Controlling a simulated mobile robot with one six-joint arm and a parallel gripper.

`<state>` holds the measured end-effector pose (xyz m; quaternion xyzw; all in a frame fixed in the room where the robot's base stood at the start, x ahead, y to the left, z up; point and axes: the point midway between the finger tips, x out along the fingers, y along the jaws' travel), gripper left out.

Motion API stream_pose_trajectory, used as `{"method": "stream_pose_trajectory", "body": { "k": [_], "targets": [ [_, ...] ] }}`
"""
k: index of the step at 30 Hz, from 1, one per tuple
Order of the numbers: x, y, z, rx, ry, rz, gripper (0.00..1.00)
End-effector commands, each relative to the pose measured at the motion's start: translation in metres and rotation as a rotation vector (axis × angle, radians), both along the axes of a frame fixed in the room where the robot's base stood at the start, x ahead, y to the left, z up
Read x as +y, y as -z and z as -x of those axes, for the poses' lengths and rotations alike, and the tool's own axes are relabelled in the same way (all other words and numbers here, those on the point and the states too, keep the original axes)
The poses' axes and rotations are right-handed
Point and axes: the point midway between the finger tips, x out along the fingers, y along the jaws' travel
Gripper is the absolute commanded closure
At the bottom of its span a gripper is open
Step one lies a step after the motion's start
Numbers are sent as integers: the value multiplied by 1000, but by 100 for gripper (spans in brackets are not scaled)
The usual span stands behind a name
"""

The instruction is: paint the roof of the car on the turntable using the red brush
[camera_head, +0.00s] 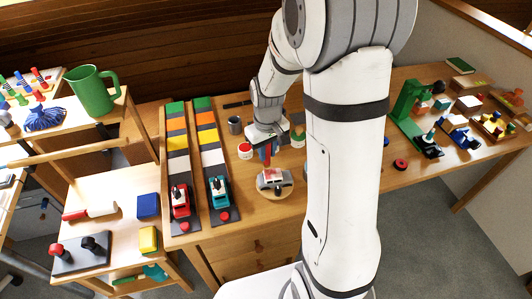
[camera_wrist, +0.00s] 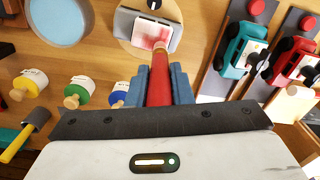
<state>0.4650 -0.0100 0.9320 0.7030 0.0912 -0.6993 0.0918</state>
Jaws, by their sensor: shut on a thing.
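A small grey toy car (camera_head: 268,181) sits on the round wooden turntable (camera_head: 283,194) in the head view. Its pale roof carries a red patch, also seen on the car roof in the wrist view (camera_wrist: 147,35). My gripper (camera_head: 265,148) is above the car, shut on the red brush. The red brush (camera_wrist: 159,82) sits between my blue fingers in the wrist view. Its far end overlaps the red-marked roof there; whether it touches cannot be told. The bristles are largely hidden.
A red-banded pot (camera_head: 245,151) stands left of my gripper. Several pots, including one with a green band (camera_wrist: 79,92), stand left in the wrist view. Teal (camera_head: 219,190) and red (camera_head: 180,200) toy vehicles stand on lanes left of the turntable. A green machine (camera_head: 406,105) is at right.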

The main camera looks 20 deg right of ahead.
Motion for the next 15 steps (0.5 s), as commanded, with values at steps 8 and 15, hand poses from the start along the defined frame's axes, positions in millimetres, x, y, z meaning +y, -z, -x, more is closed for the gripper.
{"method": "stream_pose_trajectory", "body": {
  "k": [8, 15],
  "targets": [
    [-27, 1, 3, 6, 3, 1, 100],
    [-43, 1, 5, 7, 2, 1, 100]
  ]
}}
